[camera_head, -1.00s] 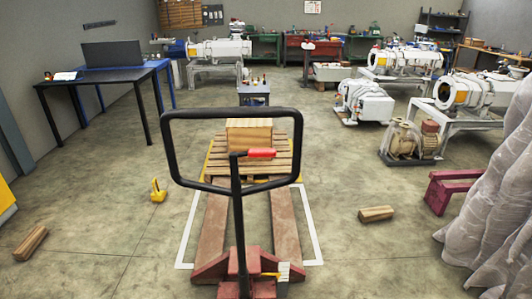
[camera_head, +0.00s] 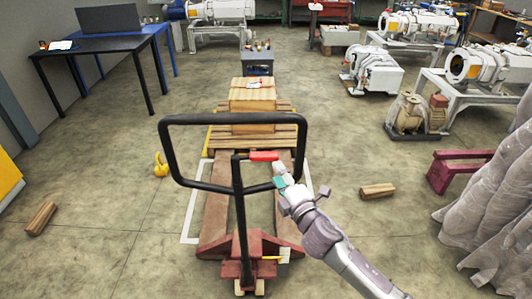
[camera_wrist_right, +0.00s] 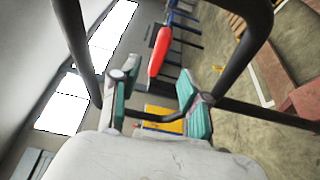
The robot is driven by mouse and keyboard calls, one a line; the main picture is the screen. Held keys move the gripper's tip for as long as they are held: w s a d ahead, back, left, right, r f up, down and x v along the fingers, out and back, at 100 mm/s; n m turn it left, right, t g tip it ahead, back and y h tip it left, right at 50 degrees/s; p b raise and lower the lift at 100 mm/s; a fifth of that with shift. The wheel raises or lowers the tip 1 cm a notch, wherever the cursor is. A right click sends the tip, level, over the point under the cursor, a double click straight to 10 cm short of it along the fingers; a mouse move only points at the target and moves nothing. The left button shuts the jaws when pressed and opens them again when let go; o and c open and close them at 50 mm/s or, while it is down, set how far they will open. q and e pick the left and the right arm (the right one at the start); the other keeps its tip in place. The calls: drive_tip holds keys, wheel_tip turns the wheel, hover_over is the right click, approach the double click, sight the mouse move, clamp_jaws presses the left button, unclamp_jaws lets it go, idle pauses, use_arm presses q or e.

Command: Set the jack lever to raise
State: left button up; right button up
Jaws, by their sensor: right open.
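The jack lever has a red grip (camera_head: 264,156) and sits inside the black loop handle (camera_head: 167,150) of the red pallet jack (camera_head: 258,268). In the head view my right gripper (camera_head: 284,180) is just below and right of the red grip, by the handle's lower right bar. In the right wrist view my right gripper (camera_wrist_right: 158,92) is open, with teal finger pads apart. The red grip (camera_wrist_right: 160,51) shows ahead, beyond the fingertips, with nothing held. The black handle bars (camera_wrist_right: 238,62) frame it. My left gripper is not in view.
A pallet (camera_head: 285,143) with wooden blocks (camera_head: 252,95) lies ahead of the jack. A loose wood block (camera_head: 377,191) lies on the floor at right, another (camera_head: 41,218) at left. A small yellow object (camera_head: 161,164) stands left of the jack. The floor between is clear.

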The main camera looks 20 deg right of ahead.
sight(268, 160)
drive_tip(key=w, duration=0.6)
drive_tip(key=w+a+p, duration=0.1)
drive_tip(key=w, duration=0.2)
drive_tip(key=shift+a, duration=0.1)
clamp_jaws()
drive_tip(key=shift+f, duration=0.1)
